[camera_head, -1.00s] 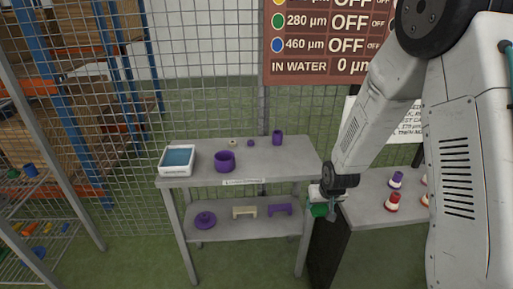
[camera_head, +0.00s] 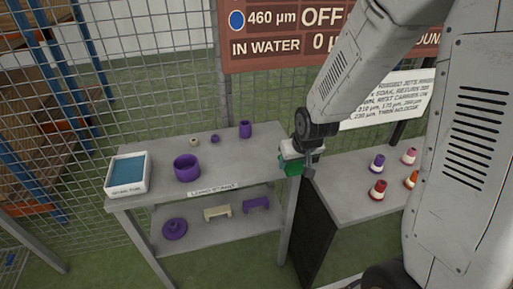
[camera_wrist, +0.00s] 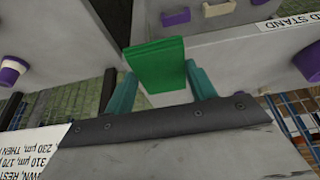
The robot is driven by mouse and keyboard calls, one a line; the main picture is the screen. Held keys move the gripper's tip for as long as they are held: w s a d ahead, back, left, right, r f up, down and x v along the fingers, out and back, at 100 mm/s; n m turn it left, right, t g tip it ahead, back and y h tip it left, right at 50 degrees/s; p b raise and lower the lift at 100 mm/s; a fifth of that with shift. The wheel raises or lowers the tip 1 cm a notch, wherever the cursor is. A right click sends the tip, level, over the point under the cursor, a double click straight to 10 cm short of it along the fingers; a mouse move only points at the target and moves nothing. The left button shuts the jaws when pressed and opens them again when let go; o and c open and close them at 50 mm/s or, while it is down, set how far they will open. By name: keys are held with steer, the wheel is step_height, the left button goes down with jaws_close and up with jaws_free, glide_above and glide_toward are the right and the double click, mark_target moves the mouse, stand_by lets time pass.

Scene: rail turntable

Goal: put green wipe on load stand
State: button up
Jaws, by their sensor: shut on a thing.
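The green wipe (camera_wrist: 154,66) is a green block held between the two teal fingers of my gripper (camera_wrist: 160,92) in the wrist view. In the head view my gripper (camera_head: 298,170) is shut on the green wipe (camera_head: 292,168), in the air just off the right end of the load stand. The load stand (camera_head: 222,174) is a grey two-level table with a label on its front edge. Its label also shows at the upper right of the wrist view, on the stand's edge (camera_wrist: 240,42).
The stand's top holds a white tray with blue inside (camera_head: 127,174), a purple ring (camera_head: 187,167) and small purple parts. Purple and cream parts lie on its lower shelf. A grey bench (camera_head: 340,192) with several coloured nozzles stands right. A mesh fence (camera_head: 165,80) is behind.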

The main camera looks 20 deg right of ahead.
glide_above(271, 155)
steer(key=s, duration=0.1)
steer(key=shift+s+f, duration=0.15)
steer(key=shift+f, duration=2.2)
steer(key=shift+f, duration=0.15)
steer(key=o, duration=0.9)
